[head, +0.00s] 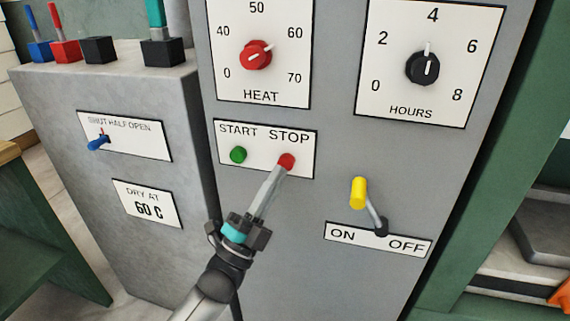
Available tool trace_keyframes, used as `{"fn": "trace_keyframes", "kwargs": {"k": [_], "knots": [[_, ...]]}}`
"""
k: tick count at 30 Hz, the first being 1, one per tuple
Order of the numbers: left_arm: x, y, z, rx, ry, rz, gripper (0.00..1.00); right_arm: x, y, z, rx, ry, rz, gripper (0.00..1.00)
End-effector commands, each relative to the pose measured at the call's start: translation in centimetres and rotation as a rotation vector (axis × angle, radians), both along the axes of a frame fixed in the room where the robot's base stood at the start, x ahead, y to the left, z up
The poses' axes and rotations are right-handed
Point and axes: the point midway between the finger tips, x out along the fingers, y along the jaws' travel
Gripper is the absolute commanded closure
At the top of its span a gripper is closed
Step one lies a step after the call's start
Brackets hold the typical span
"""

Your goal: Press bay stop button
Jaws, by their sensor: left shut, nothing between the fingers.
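The red stop button (287,160) is on a white plate under the word STOP, on the grey panel in the head view. The green start button (238,155) is to its left on the same plate. My left gripper (281,170) is shut and empty. Its fingertips are at the lower edge of the red button in the picture and cover a little of it. I cannot tell if they touch it or if the button is pushed in. My right gripper is not in view.
Above are the red HEAT knob (257,55) and black HOURS knob (422,67). A yellow-tipped lever (359,192) sticks out right of my gripper, above the ON/OFF plate (376,239). A grey cabinet (75,195) with a blue lever (99,142) stands at left.

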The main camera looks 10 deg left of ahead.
Motion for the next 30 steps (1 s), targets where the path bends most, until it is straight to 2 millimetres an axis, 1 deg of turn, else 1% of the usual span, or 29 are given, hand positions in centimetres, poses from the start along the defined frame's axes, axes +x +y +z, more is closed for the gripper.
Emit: {"fn": "trace_keyframes", "kwargs": {"k": [15, 24, 30], "knots": [[0.02, 0.0, 0.0, 0.0, 0.0, 0.0, 1.0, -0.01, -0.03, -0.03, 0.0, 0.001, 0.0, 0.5], [0.84, -0.03, -0.06, 0.002, 0.0, 0.001, 1.0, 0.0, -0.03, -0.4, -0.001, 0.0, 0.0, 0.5], [0.86, -0.03, 0.0, 0.001, 0.001, 0.0, 1.0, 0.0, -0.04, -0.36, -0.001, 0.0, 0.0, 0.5]]}}
